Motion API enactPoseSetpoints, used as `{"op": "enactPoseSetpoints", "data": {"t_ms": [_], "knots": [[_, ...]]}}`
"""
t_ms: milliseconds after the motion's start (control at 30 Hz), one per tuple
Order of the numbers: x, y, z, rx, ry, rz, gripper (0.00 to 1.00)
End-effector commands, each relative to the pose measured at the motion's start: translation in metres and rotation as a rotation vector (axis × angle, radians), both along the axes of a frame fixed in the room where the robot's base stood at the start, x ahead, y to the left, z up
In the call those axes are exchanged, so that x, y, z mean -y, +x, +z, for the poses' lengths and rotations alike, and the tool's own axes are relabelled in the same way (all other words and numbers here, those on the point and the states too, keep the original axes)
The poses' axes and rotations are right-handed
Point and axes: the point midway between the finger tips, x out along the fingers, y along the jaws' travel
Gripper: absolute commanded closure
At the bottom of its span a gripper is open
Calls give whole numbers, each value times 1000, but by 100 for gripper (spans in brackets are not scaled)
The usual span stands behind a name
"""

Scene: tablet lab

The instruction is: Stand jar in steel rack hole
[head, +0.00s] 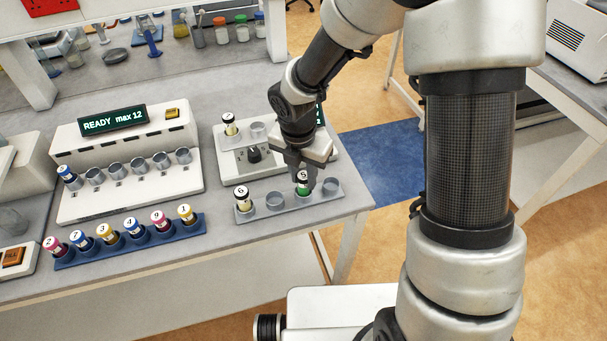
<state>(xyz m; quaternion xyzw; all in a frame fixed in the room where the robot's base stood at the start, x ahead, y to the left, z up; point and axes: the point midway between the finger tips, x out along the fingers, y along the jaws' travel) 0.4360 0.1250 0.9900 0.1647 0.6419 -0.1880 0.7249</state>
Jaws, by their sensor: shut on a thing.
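The steel rack (256,214) is a pale grey strip with a row of round holes near the bench's right front corner. A jar numbered 6 (242,199) stands in its left hole. My gripper (302,172) points down over the rack and is shut on a green-banded jar numbered 5 (303,187). This jar is upright, over or in a hole right of the rack's middle; I cannot tell how deep it sits. Empty holes show on both sides of it. The gripper's fingers partly hide the jar's top.
A device with a knob (254,153) stands close behind the rack, with a jar (230,125) in it. A blue rack (187,233) with several numbered jars is to the left. A white machine (130,190) reading READY stands behind that. The bench edge is close in front.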

Motion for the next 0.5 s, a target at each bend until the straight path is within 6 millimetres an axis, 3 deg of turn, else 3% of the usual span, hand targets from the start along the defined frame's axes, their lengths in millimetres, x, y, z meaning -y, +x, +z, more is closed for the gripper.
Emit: {"op": "enactPoseSetpoints", "data": {"t_ms": [67,100,233,500], "knots": [[0,0,-2,0,0,0,97],[0,0,-2,0,0,0,73],[0,0,-2,0,0,0,53],[0,0,-1,0,0,0,53]]}}
